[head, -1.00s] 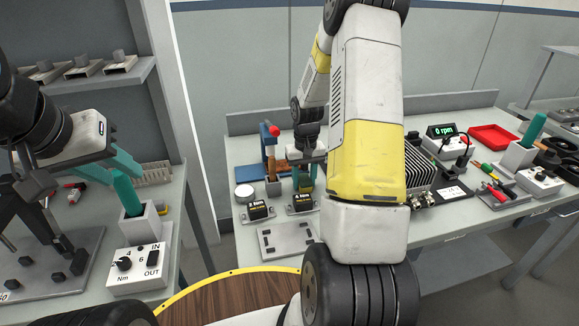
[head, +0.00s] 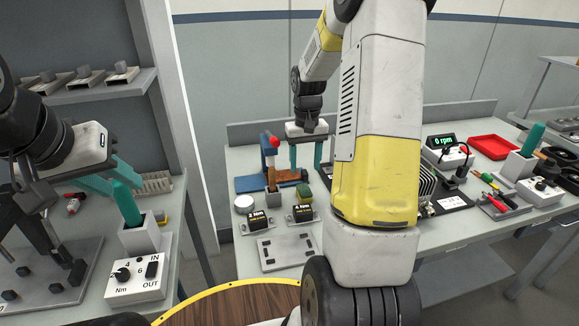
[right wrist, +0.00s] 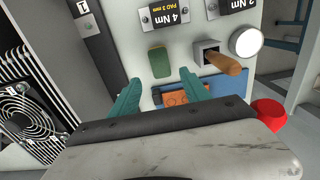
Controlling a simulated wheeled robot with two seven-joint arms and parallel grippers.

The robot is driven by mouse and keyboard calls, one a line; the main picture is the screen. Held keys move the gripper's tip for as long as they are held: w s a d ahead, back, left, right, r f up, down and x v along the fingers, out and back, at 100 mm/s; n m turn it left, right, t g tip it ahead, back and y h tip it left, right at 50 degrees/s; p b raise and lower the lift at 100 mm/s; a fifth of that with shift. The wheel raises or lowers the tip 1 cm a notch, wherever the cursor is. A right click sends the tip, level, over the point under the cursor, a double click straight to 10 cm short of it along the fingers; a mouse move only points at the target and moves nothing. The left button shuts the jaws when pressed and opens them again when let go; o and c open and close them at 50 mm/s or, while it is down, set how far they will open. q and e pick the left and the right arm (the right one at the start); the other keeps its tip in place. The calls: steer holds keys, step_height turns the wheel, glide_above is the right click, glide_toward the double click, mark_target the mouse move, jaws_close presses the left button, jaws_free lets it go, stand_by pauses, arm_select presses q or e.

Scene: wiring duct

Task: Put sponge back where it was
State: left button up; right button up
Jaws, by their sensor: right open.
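The sponge (head: 304,193), green with a yellowish side, stands on the right-hand table behind the block marked 4 Nm (head: 302,213). In the right wrist view its dark green face (right wrist: 157,61) shows just beyond the fingertips, between their lines. My right gripper (head: 306,166) is open and empty, above and behind the sponge, apart from it. Its teal fingers (right wrist: 158,80) show well apart in the right wrist view. My left gripper (head: 128,187) hangs over the left bench, its teal fingers apart and nothing visible between them.
A grey holder with a wooden handle (head: 271,178) and a white round disc (head: 244,203) stand left of the sponge. A blue stand with a red knob (head: 273,141) is behind. A grey plate (head: 287,250) lies in front. A finned unit with a fan (right wrist: 30,115) is close by.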

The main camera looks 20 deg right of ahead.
steer(key=s+a+r+t, duration=0.2)
steer(key=s+a+r, duration=0.25)
steer(key=r, duration=0.35)
steer(key=s+a+r+t, duration=0.1)
steer(key=s+a+r, duration=0.2)
steer(key=s+r, duration=0.35)
steer(key=s+a+r+n+t+y, duration=0.1)
steer(key=s+a+r+t+y, duration=0.1)
steer(key=s, duration=0.9)
step_height(320, 180, up, 2)
steer(key=a+t, duration=0.1)
steer(key=a, duration=0.1)
steer(key=shift+a, duration=0.4)
